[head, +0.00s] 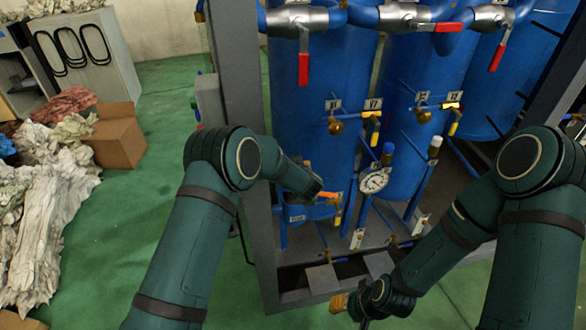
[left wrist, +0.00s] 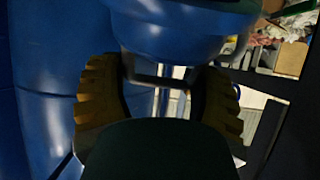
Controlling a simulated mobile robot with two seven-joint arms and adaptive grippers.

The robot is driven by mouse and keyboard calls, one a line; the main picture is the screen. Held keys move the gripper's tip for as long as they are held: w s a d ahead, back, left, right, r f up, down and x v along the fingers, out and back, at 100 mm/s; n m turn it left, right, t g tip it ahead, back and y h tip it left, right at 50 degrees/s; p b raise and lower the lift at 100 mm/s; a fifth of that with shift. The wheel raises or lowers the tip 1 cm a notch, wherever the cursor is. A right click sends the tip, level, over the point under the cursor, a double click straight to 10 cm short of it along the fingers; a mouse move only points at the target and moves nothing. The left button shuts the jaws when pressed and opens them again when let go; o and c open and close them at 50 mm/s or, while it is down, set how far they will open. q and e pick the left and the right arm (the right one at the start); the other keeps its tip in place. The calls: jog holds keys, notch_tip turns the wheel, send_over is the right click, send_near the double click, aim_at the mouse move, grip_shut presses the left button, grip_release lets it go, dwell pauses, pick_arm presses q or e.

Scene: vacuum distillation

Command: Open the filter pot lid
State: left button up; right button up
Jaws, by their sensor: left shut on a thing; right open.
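In the left wrist view, the two yellow ribbed fingers of my left gripper (left wrist: 160,82) are on either side of a thin dark handle (left wrist: 152,79) and shut on it. The handle sits against a rounded blue body (left wrist: 190,28), which appears to be the filter pot; its lid seam is not clear. In the head view, my left gripper (head: 322,193) is at the lower front of the left blue tank (head: 315,110), and my own wrist hides most of the pot and handle. My right gripper (head: 352,308) is low at the front of the frame, open and empty.
A pressure gauge (head: 374,181) and thin blue pipes stand just right of my left gripper. Red-handled valves (head: 303,68) are above. A grey post (head: 240,90) rises beside my left arm. A cardboard box (head: 117,135) and crumpled sheets lie left; green floor between is clear.

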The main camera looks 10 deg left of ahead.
pick_arm(q)
jog(key=shift+w+d, duration=0.1)
jog(key=shift+d, duration=0.05)
jog(key=o, duration=1.1)
jog(key=v, duration=1.2)
